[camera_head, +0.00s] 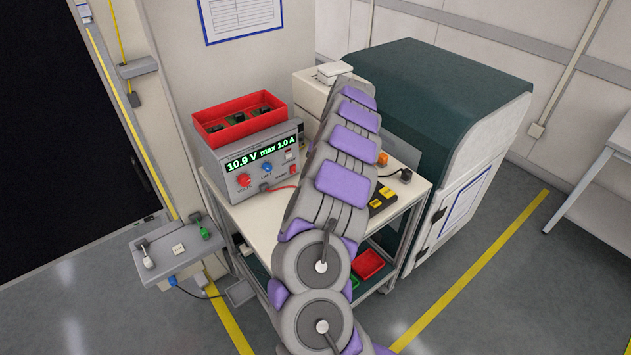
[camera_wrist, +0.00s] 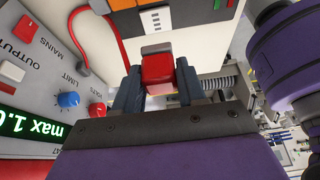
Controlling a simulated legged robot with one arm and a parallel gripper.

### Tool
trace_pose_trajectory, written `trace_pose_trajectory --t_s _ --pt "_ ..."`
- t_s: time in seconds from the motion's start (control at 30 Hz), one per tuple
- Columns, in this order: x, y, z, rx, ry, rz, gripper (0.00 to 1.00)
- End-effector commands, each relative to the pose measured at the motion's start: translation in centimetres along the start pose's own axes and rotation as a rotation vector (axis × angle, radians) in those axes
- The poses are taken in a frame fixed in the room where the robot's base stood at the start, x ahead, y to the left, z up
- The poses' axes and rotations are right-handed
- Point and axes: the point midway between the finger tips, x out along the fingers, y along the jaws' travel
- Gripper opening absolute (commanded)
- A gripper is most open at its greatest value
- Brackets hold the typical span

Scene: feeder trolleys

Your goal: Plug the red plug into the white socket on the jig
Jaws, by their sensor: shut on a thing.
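In the wrist view my gripper (camera_wrist: 158,84) is shut on the red plug (camera_wrist: 158,72), which sits between the two dark fingers. I cannot make out the jig for certain. In the head view my own arm reaches over the trolley top (camera_head: 265,215) and hides the gripper and the plug.
The power supply (camera_head: 250,165) reads 10.9 V and carries a red bin (camera_head: 240,133). Its red cable (camera_wrist: 106,42) runs close to the fingers. An orange-and-dark unit (camera_wrist: 130,18) lies beyond them. A dark green cabinet (camera_head: 450,90) stands right of the trolley.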

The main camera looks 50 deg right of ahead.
Motion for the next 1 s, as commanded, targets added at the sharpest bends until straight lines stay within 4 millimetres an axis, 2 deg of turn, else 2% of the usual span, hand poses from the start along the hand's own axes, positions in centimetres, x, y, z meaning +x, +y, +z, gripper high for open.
trace_pose_trajectory --t_s 0.47,1.0 --pt "0.4 0.0 0.1 0.000 -0.001 0.000 0.10" --pt "4.6 0.0 1.2 0.000 -0.020 0.000 0.10"
